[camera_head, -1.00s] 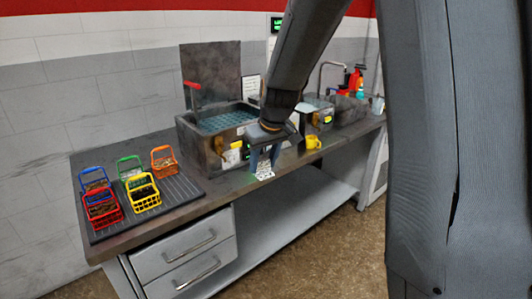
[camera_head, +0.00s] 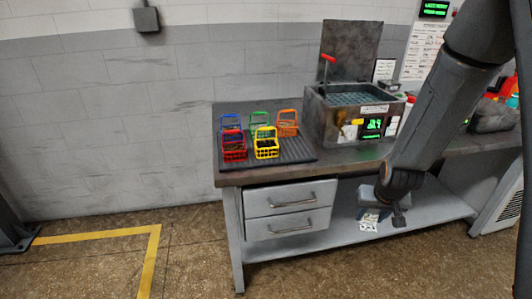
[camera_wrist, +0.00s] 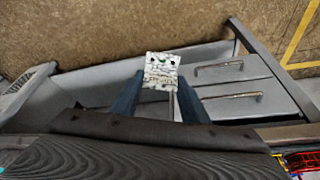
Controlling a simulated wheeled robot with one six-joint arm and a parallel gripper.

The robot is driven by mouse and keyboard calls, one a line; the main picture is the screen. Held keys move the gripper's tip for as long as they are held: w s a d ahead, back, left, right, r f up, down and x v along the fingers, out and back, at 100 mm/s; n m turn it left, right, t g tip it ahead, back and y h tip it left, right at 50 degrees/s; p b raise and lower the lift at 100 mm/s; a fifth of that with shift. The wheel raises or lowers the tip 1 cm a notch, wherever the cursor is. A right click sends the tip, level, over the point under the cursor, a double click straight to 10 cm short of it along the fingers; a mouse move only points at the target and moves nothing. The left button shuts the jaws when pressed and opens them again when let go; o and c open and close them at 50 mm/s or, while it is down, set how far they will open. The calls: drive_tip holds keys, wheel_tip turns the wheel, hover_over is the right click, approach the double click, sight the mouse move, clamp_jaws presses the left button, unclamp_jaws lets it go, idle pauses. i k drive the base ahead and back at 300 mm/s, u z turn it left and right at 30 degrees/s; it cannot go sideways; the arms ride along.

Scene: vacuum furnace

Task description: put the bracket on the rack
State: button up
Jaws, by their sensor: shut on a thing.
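The bracket is a small pale plate with dark holes. It shows below my gripper in the head view (camera_head: 369,223) and between the fingers in the wrist view (camera_wrist: 160,70). My gripper, in the head view (camera_head: 373,212) and the wrist view (camera_wrist: 159,84), is shut on the bracket. In the head view it hangs in front of the bench, its image overlapping the lower shelf. No rack for the bracket can be made out with certainty in these views.
The bench (camera_head: 230,177) has drawers (camera_head: 291,210) and a lower shelf (camera_head: 336,219). A ribbed mat (camera_head: 300,150) carries several coloured baskets. A tank with a raised lid (camera_head: 348,51) stands to its right. Open floor (camera_head: 190,235) with yellow lines lies left.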

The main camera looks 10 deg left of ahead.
sight(297, 150)
drive_tip(key=k, duration=1.05)
drive_tip(key=u, duration=0.9)
drive_tip(key=i, duration=1.5)
drive_tip(key=z, duration=0.7)
